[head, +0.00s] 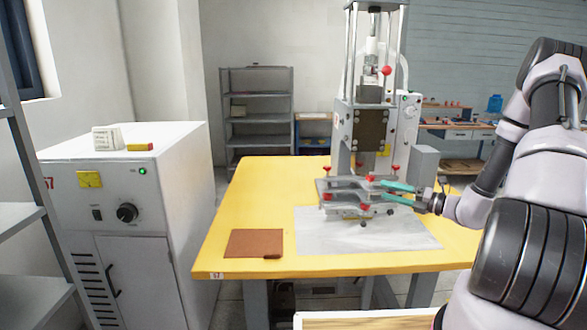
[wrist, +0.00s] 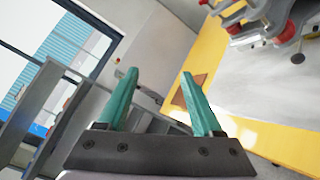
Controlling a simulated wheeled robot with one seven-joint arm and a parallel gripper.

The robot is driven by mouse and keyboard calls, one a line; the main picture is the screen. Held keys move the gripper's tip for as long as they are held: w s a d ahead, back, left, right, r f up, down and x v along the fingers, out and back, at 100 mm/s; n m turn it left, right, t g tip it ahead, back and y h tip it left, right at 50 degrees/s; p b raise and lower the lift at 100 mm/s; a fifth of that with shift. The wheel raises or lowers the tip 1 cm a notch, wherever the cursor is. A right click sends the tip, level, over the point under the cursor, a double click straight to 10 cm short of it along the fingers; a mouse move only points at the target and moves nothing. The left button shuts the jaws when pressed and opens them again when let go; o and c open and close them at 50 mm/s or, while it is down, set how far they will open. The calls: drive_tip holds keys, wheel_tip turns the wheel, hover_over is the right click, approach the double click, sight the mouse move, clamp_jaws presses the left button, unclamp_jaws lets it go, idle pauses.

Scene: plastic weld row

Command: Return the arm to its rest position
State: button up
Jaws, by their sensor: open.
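My gripper (head: 397,192) has two teal fingers and shows at the right of the head view, in front of the welding press (head: 372,130) and its grey clamp fixture. In the wrist view my gripper (wrist: 160,95) is open, with nothing between its fingers. My arm comes in from the right edge of the head view, bent, and reaches over the right part of the yellow table. In the wrist view, part of the fixture (wrist: 265,20) with red knobs is at the upper right, apart from the fingers. Whether the fingers touch the fixture is unclear in the head view.
The yellow table (head: 240,215) carries a grey-white sheet (head: 320,240) and a brown mat (head: 255,243). A white cabinet (head: 140,190) stands at left, with small items on top. Grey shelves (head: 258,118) stand behind. The table's left part is mostly clear.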

drive_tip(key=s+a+r+n+g+h, duration=0.2)
drive_tip(key=s+a+r+n+g, duration=0.35)
drive_tip(key=r+n, duration=0.3)
drive_tip(key=s+a+r+n+g+h, duration=0.2)
drive_tip(key=s+a+r+n+g, duration=0.2)
drive_tip(key=s+r+n, duration=0.45)
drive_tip(key=s+d+r+n+t+h, duration=0.4)
drive_tip(key=s+r+n+t+h, duration=0.2)
drive_tip(key=s+r+n, duration=0.6)
drive_tip(key=s+n+h, duration=0.1)
drive_tip(key=n+h, duration=0.1)
drive_tip(key=n, duration=0.2)
drive_tip(key=shift+r, duration=0.2)
drive_tip(key=shift+d, duration=0.1)
